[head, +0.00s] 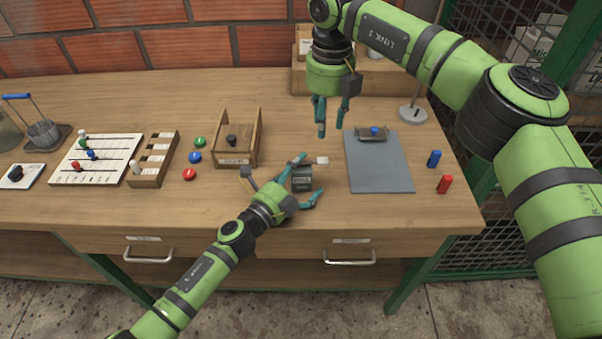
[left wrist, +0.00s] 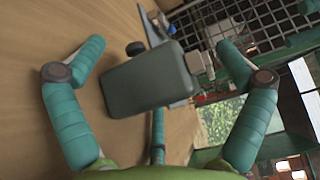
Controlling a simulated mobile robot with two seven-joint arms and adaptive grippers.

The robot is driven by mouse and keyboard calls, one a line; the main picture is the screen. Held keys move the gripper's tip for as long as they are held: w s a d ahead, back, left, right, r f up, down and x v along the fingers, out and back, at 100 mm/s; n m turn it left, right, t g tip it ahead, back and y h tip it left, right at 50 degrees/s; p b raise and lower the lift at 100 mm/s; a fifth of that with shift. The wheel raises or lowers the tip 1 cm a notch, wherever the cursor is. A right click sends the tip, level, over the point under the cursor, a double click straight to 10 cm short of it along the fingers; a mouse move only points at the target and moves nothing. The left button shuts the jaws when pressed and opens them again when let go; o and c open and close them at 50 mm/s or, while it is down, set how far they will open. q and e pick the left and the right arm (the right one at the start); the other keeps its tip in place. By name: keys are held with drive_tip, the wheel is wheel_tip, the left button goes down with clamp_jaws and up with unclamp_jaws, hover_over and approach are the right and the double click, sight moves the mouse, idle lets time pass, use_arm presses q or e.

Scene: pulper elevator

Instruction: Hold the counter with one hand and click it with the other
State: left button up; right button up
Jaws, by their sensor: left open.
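The counter (head: 302,179) is a small dark grey-green box with a number window, on the table left of the clipboard. A pale button or lever (head: 322,160) shows at its upper right. My left gripper (head: 307,180) is open, with its teal fingers on either side of the counter. In the left wrist view the counter (left wrist: 148,78) lies between the spread fingers, and gaps show on both sides. My right gripper (head: 333,115) points down above the table, behind the counter and near the clipboard. Its fingers are apart and nothing shows between them.
A grey clipboard (head: 380,165) lies right of the counter. Blue (head: 434,158) and red (head: 444,184) pieces stand farther right. A wooden holder (head: 237,140) stands left of the counter, with coloured discs (head: 195,157) beyond. A wooden box stands behind my right gripper.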

use_arm(q)
drive_tip(key=c, duration=1.2)
use_arm(e)
clamp_jaws()
use_arm(q)
drive_tip(key=shift+s+f, duration=0.1)
drive_tip(key=shift+f, duration=0.1)
